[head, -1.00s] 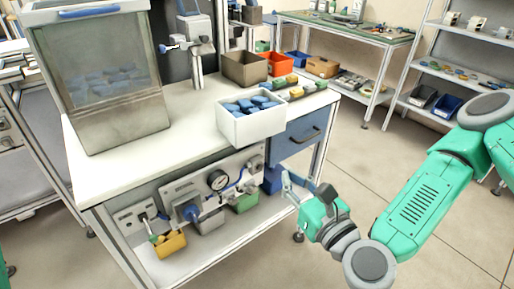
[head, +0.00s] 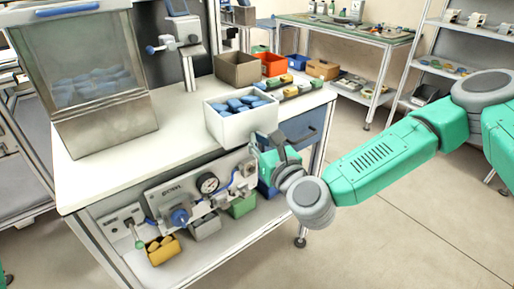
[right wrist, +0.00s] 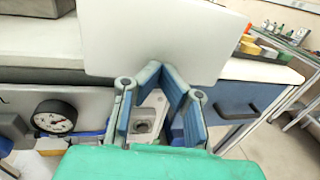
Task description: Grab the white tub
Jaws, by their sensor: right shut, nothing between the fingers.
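The white tub (head: 250,127) stands at the right front edge of the white workbench top and holds several blue pieces (head: 243,104). Its wall fills the upper middle of the right wrist view (right wrist: 165,32). My right gripper (head: 262,150) is just below and in front of the tub in the head view, partly hidden behind its own body. In the right wrist view its blue-padded fingers (right wrist: 162,68) come together at the tips, empty, at the lower edge of the tub's wall. I cannot tell whether they touch it. My left gripper is not in view.
A clear bin (head: 95,95) of blue pieces stands at the left of the bench. A brown box (head: 237,72) and an orange bin (head: 275,66) are behind the tub. A gauge panel (head: 200,190) and a blue drawer (head: 303,130) lie below the bench top.

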